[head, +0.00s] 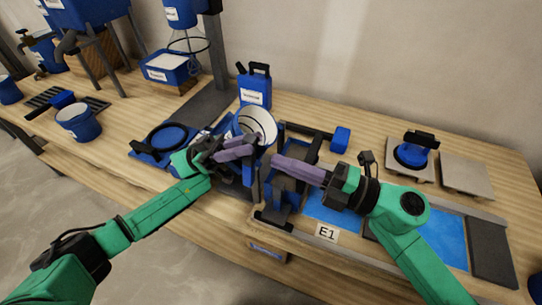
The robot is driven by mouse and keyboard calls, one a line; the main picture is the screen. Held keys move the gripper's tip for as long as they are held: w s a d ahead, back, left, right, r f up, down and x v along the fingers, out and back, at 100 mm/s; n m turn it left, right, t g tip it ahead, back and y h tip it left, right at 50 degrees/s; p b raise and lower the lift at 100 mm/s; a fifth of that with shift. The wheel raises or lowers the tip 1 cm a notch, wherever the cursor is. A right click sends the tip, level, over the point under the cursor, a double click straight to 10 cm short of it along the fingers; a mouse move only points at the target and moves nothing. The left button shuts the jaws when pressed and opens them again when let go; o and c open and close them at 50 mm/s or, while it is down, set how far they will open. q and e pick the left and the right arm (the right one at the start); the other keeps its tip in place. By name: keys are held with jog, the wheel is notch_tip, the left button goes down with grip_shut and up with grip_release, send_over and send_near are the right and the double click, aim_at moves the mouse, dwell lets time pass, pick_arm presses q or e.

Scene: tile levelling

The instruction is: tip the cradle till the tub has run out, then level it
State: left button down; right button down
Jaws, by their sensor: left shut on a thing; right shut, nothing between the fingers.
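The tub (262,119) is a blue bucket with a pale inside, tilted so that its open mouth faces me. It sits at the dark cradle (302,128), left of the blue pool. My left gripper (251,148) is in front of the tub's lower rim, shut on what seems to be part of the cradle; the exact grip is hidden. My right gripper (276,164) is shut and empty over the cradle's dark frame. I cannot see whether anything still lies in or runs from the tub.
A blue jug (255,88) stands behind the tub. A tray marked E1 with blue surface (450,238) lies right, under my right arm. A blue suction cup (411,155) sits on a tile behind. A blue bucket (79,122) and round dark ring (169,138) are left.

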jog(key=shift+x, duration=1.6)
